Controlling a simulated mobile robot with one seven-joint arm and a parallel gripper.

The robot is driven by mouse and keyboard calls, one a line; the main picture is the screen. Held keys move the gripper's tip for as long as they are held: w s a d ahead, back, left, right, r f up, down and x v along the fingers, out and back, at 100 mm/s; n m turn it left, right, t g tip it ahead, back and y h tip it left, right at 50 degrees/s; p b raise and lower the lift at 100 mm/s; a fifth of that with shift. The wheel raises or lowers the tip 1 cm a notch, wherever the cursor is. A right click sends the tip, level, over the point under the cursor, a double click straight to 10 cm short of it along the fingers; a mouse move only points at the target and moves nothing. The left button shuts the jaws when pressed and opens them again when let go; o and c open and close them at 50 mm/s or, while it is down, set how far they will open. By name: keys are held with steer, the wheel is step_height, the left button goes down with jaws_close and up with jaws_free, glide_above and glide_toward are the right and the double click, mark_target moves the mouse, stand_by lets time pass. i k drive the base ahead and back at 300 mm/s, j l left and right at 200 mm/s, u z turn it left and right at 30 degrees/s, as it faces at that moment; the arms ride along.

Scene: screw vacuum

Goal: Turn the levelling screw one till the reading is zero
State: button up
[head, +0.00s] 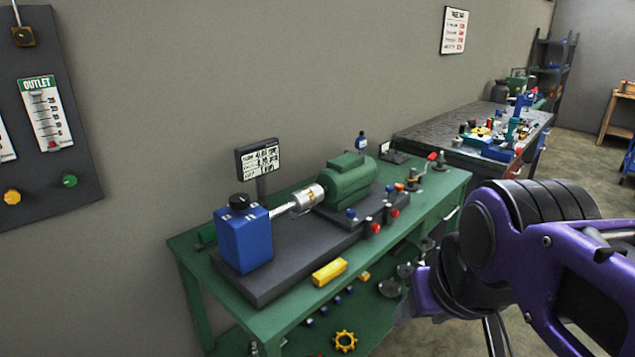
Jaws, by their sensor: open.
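A green workbench (185,262) carries a dark base plate (285,283) with a green motor (350,182), a coupling (308,197) and a blue block (243,243). Red-headed screws (375,228) and blue-headed screws (351,214) stand by the motor's feet. I cannot tell which is screw one. A small display (258,159) stands behind the coupling; its digits are too small to read surely. My purple arm fills the lower right, in front of the bench's right end. My gripper's fingers do not show.
A yellow bar (329,271) lies along the bench's front edge. A lower shelf holds several small parts and a yellow gear (344,340). A second bench (440,139) with tools stands behind at right. A gauge panel (50,100) hangs at left. Floor is open at far right.

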mark_target(351, 213)
steer(key=i+l+u, duration=0.3)
steer(key=i+l, duration=0.15)
steer(key=l, duration=0.2)
steer(key=i+l+u, duration=0.15)
steer(key=l, duration=0.25)
steer(key=i+l+u, duration=0.15)
steer(key=i+l, duration=0.15)
steer(key=l, duration=0.1)
